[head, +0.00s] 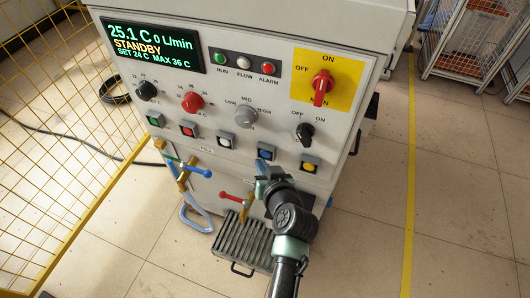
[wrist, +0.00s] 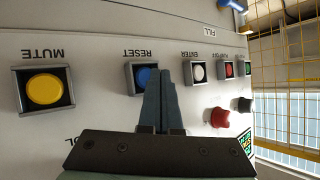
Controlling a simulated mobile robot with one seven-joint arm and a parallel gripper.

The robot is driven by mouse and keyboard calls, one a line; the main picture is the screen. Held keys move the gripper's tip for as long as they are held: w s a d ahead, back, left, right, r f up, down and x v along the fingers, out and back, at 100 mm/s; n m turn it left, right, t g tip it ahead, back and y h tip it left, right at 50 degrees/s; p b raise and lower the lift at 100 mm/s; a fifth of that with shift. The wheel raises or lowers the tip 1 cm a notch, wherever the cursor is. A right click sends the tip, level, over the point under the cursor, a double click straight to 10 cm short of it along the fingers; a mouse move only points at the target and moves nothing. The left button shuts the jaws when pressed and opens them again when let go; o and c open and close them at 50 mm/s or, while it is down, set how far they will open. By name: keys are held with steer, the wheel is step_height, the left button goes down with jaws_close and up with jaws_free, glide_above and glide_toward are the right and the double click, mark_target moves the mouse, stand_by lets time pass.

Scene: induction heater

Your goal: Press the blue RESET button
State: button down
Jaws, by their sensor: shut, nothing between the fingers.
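The blue RESET button (wrist: 147,78) sits in a square dark frame on the white panel. The wrist view shows it upside down, with its label just above. In the head view, the blue button (head: 265,154) is in the lower button row, right of the white one. My gripper (wrist: 159,72) is shut and empty; its fingertips overlap the button's right side in the wrist view and hide that part. In the head view, my gripper (head: 262,168) is just below the button, in front of the panel. I cannot tell whether the fingertips touch it.
The yellow MUTE button (wrist: 45,89) and the white ENTER button (wrist: 197,72) flank the blue one. A red-handled valve (head: 233,197) and a blue-handled valve (head: 196,170) stick out at lower left. A yellow mesh fence (head: 70,90) stands at left. Floor at right is open.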

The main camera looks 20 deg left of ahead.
steer(key=shift+s+p, duration=0.85)
steer(key=shift+s, duration=1.65)
steer(key=shift+s, duration=0.1)
steer(key=s+p, duration=0.1)
steer(key=s, duration=0.9)
steer(key=shift+s, duration=0.4)
